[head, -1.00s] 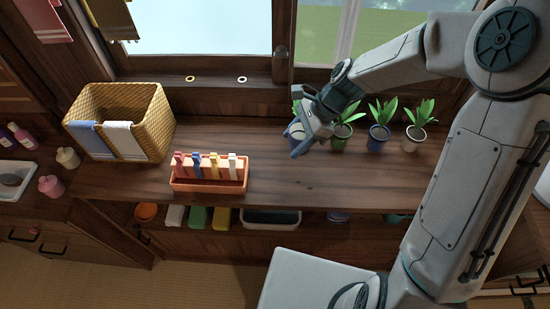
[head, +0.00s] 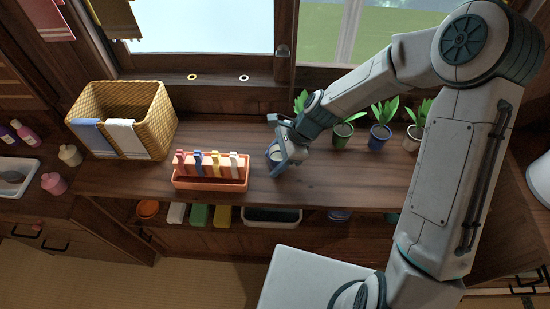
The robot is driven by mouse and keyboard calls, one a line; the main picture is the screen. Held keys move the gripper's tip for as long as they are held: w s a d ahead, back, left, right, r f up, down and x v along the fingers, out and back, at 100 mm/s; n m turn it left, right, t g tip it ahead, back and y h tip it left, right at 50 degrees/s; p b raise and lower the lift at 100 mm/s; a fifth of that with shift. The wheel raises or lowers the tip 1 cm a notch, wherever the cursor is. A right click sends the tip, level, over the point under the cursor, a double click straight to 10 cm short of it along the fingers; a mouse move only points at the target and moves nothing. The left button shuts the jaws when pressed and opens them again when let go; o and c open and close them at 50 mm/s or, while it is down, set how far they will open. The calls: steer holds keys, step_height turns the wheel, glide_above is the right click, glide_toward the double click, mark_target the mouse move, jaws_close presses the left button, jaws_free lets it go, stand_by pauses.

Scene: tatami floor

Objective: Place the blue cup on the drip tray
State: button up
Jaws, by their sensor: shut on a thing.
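My gripper (head: 285,150) is over the middle of the wooden counter, pointing down. It is shut on a small bluish cup with a pale rim (head: 273,153), which the fingers partly hide. I cannot tell whether its base touches the counter. Just left of it lies a shallow orange tray (head: 210,185) carrying upright red, blue, yellow and white pieces. It may be the drip tray, but no tray is clearly marked as such. A gap of bare counter separates the cup from the orange tray.
Potted plants, including a green pot (head: 342,142) and a blue pot (head: 380,138), stand along the window to the right. A wicker basket (head: 150,115) stands at the left. Bare counter (head: 330,180) lies in front of the plants. A lower shelf holds several items.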

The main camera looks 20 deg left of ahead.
steer(key=shift+f, duration=0.2)
steer(key=o, duration=1)
steer(key=shift+r, duration=0.1)
steer(key=v, duration=1.2)
steer(key=shift+d+r, duration=0.1)
steer(key=shift+r, duration=0.05)
